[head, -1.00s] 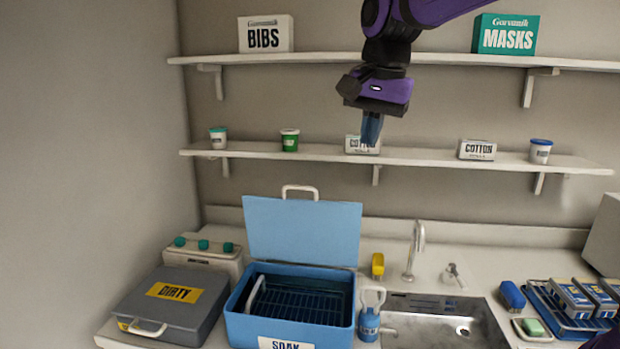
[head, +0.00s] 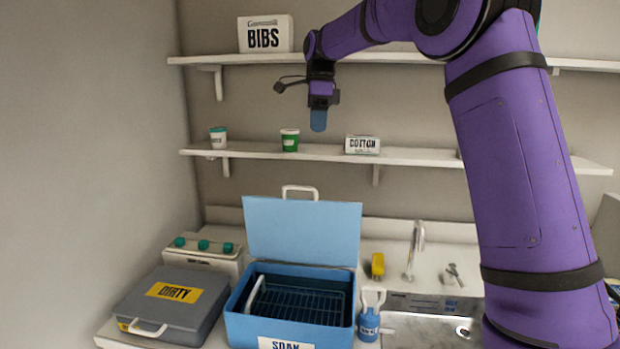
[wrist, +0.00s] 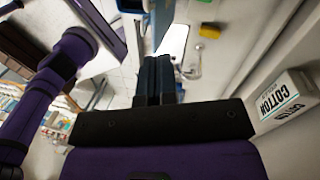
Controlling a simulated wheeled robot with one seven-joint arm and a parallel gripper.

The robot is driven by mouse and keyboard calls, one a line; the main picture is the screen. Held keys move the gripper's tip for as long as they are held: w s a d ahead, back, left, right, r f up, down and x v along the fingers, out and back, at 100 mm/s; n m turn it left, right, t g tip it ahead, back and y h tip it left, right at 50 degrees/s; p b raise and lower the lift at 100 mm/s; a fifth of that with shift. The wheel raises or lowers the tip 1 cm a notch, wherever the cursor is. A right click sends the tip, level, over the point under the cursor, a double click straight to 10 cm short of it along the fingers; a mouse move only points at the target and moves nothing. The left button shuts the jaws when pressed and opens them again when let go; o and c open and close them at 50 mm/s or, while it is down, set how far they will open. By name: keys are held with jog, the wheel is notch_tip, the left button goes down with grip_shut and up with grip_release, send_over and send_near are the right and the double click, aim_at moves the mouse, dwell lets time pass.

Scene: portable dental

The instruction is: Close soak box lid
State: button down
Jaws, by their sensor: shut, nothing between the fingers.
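The blue soak box (head: 290,329) stands on the counter, labelled SOAK. Its light blue lid (head: 303,230) is raised upright at the back edge, with a white handle (head: 300,188) on top. Inside the box is a dark wire basket with a pale handle. My gripper (head: 318,121) points down, shut and empty, in front of the shelves and well above the lid. In the wrist view my gripper's fingers (wrist: 158,75) are together; a blue part beyond them is too partial to identify surely.
A grey DIRTY box (head: 165,305) stands left of the soak box. A blue bottle (head: 369,325) stands close at its right, with a yellow item (head: 378,265) behind. The lower shelf (head: 400,156) holds cups and a cotton box (head: 362,145). My arm hides much of the right side.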

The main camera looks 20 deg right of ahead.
jog(key=w+f+m, duration=0.2)
jog(key=w, duration=0.1)
send_over(309, 200)
jog(key=w+d, duration=0.1)
jog(key=w, duration=0.1)
jog(key=shift+g, duration=0.4)
jog(key=shift+f, duration=5.5)
